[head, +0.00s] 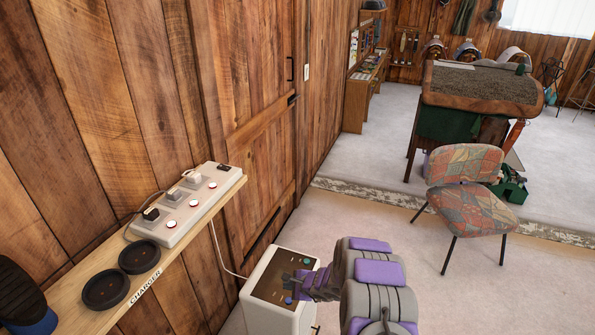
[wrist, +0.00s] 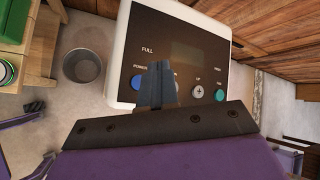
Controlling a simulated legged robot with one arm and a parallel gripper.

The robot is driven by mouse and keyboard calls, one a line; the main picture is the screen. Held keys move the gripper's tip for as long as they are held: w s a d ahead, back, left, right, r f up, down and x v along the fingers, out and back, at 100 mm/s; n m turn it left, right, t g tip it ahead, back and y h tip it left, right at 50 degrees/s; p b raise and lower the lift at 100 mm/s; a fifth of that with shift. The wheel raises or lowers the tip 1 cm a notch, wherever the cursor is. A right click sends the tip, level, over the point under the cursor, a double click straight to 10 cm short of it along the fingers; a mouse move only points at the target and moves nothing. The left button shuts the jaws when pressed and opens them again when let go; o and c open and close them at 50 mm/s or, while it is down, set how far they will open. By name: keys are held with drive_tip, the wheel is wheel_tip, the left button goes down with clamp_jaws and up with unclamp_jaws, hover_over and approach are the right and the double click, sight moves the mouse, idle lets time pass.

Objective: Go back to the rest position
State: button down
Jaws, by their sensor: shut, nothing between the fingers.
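My gripper (wrist: 157,84) is shut and empty. In the wrist view its closed fingertips are in front of the dark control panel (wrist: 190,50) of a white appliance (wrist: 128,14). They hide part of the panel's lower row of buttons. I cannot tell whether they touch the panel. A blue button (wrist: 138,82) marked POWER shows to their left, and an UP button (wrist: 197,92) and a green button (wrist: 220,95) to their right. In the head view my purple and grey arm reaches left to the white appliance (head: 262,268), which stands by the wooden wall.
A wooden shelf (head: 93,290) labelled CHARGER holds a power strip (head: 185,205) with lit red switches and two round black pads (head: 139,257). A patterned chair (head: 470,190) stands right, before a raised floor edge. A metal bucket (wrist: 85,66) stands near the appliance.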

drive_tip(key=s+a+r+n+g+y, duration=0.1)
drive_tip(key=s+a+r+n, duration=0.2)
drive_tip(key=r, duration=0.5)
drive_tip(key=s+a+r+n+g+y+b, duration=0.1)
drive_tip(key=s+r+n, duration=0.2)
drive_tip(key=s+r, duration=0.35)
drive_tip(key=s+a+r+n+g+y, duration=0.1)
drive_tip(key=s+a+r+n+g, duration=0.15)
drive_tip(key=r, duration=0.75)
drive_tip(key=s+d+r+n+g+h, duration=0.1)
drive_tip(key=s+d+r+n, duration=0.15)
drive_tip(key=s, duration=0.25)
drive_tip(key=s+d+r+n+g, duration=0.1)
drive_tip(key=s+r+n, duration=0.1)
drive_tip(key=s+r, duration=0.3)
drive_tip(key=s+d+n+h+b, duration=0.1)
drive_tip(key=s+d+h, duration=0.3)
drive_tip(key=s+d, duration=0.6)
drive_tip(key=s+d+r+n+h+b, duration=0.1)
drive_tip(key=s+d+h, duration=0.4)
drive_tip(key=s+d, duration=0.6)
drive_tip(key=s+n+g, duration=0.1)
drive_tip(key=s, duration=0.5)
drive_tip(key=shift+d+r+n, duration=0.3)
